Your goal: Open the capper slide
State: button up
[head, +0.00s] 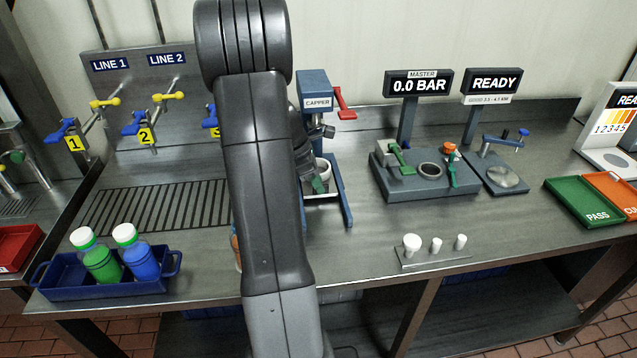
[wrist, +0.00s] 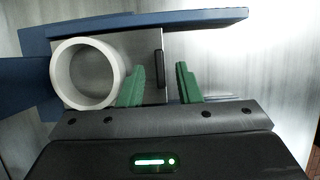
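The capper (head: 314,88) is a blue press with a red lever, partly hidden behind my arm in the head view. Low in its frame sits a white cup-like ring (head: 324,170), which shows as a hollow ring in the wrist view (wrist: 88,104). Beside the ring is a light metal slide plate (wrist: 148,42) with an upright dark handle (wrist: 159,69). My gripper (wrist: 160,86) has green fingers spread apart. The handle shows in line with the gap between them, with space on both sides and no visible contact. In the head view the gripper (head: 317,185) is mostly hidden by my arm.
Blue frame rails (wrist: 190,19) run along the slide. A blue tray (head: 135,287) with green and blue bottles stands at the left. A fixture block (head: 400,188) stands right of the capper, with a small plate of white parts (head: 435,262) in front.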

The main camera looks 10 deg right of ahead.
jog(key=shift+d+f, duration=0.25)
jog(key=shift+f, duration=0.35)
grip_shut()
jog(key=s+b, duration=0.1)
jog(key=s, duration=1.1)
jog(key=shift+s+b, duration=0.35)
grip_release()
jog(key=shift+r, duration=0.1)
